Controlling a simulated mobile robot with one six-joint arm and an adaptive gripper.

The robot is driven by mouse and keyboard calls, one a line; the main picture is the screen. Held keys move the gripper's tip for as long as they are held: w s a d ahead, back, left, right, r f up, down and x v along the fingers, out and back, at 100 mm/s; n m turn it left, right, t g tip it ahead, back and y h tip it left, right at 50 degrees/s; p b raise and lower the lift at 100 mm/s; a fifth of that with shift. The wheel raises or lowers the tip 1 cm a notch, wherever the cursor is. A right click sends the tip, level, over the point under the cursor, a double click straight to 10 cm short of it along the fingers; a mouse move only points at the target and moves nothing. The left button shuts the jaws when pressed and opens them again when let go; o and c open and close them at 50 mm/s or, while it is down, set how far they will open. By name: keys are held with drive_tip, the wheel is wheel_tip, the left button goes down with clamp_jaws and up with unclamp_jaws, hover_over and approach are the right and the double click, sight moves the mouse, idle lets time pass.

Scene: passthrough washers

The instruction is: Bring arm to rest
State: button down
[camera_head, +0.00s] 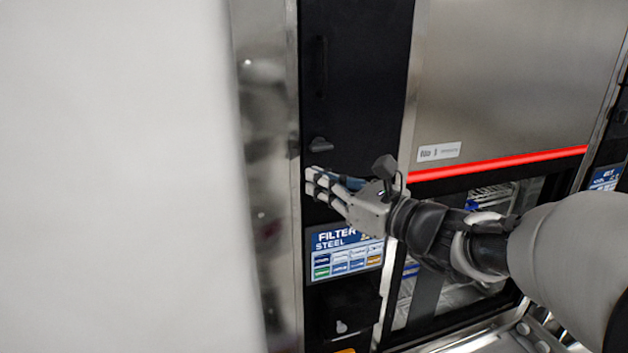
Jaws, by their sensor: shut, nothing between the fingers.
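My gripper (314,184) is at the middle of the view, at the end of my arm, which reaches in from the right. Its fingers point left, in front of the black panel (355,80) of the washer. It is shut and holds nothing. The fingertips are just below a dark knob (320,145) on the panel and just above a blue and white "FILTER STEEL" label (345,252). I cannot tell whether the fingers touch the panel.
A steel washer front (510,70) with a red light strip (500,163) stands behind my arm. Below the strip, a window (440,300) shows racks inside. A blurred pale surface (110,180) fills the left side. A dark vertical handle (321,67) is above the knob.

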drive_tip(key=s+d+b, duration=0.1)
drive_tip(key=s+d, duration=0.1)
drive_tip(key=s, duration=0.5)
drive_tip(key=s+a+f+n+g+h+b, duration=0.2)
drive_tip(key=s+f+n+g+b, duration=0.35)
drive_tip(key=f, duration=0.55)
drive_tip(key=s+a+f+n+g+h+b, duration=0.2)
drive_tip(key=s+f+n+b, duration=0.2)
drive_tip(key=s+f+n, duration=0.5)
drive_tip(key=s+d+f+n+h+b, duration=0.3)
drive_tip(key=d+f+n+h+b, duration=0.1)
drive_tip(key=f, duration=0.5)
drive_tip(key=s+d+f+n+h+b, duration=0.4)
drive_tip(key=d+f+n, duration=0.4)
drive_tip(key=d, duration=0.3)
drive_tip(key=shift+d+f+h+b, duration=0.15)
drive_tip(key=shift+f+h+b, duration=0.35)
drive_tip(key=shift+h+b, duration=0.3)
drive_tip(key=c, duration=2.3)
unclamp_jaws()
